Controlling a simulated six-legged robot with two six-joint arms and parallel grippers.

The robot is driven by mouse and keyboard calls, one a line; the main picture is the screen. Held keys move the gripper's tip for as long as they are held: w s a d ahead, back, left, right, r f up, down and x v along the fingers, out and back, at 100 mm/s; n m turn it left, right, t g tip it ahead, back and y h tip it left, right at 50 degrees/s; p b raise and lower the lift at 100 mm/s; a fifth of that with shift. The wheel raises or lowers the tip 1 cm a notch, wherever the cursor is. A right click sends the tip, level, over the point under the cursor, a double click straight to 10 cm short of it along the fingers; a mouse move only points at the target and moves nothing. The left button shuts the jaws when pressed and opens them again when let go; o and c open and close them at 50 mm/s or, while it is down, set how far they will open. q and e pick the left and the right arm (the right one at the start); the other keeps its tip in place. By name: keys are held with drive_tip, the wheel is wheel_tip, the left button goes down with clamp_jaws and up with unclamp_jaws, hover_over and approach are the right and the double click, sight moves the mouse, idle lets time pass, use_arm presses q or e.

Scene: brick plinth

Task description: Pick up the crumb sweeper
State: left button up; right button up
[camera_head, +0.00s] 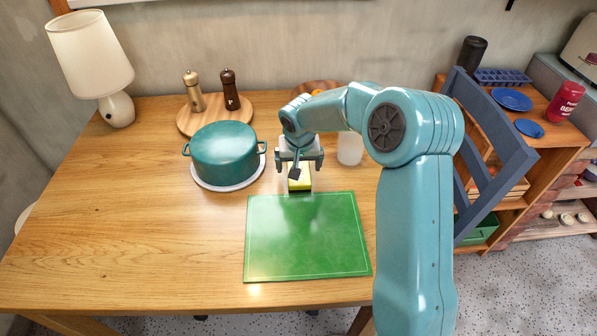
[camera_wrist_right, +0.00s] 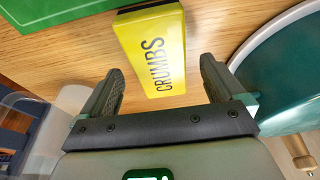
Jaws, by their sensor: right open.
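The crumb sweeper is a yellow block (camera_head: 300,184) lettered "CRUMBS", on the wooden table just behind the green mat. In the right wrist view the sweeper (camera_wrist_right: 152,45) lies ahead of the jaws, its near end reaching in between the two fingertips in the picture. My right gripper (camera_head: 299,172) is open and empty, pointing down over the sweeper and partly hiding it in the head view. The right gripper (camera_wrist_right: 162,76) has one finger on each side of the sweeper's near end, with gaps showing. My left gripper is not in view.
A teal pot (camera_head: 223,152) on a pale trivet stands close left of the gripper. A clear container (camera_head: 350,148) stands close right. The green mat (camera_head: 307,237) lies in front. A board with two mills (camera_head: 231,90) is behind.

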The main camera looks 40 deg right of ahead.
drive_tip(key=shift+w+d+f, duration=0.15)
drive_tip(key=shift+f, duration=0.5)
drive_tip(key=shift+r, duration=0.1)
drive_tip(key=c, duration=1.3)
wheel_tip(320, 180, up, 20)
drive_tip(key=p, duration=0.2)
drive_tip(key=shift+p, duration=0.35)
drive_tip(key=shift+c, duration=0.2)
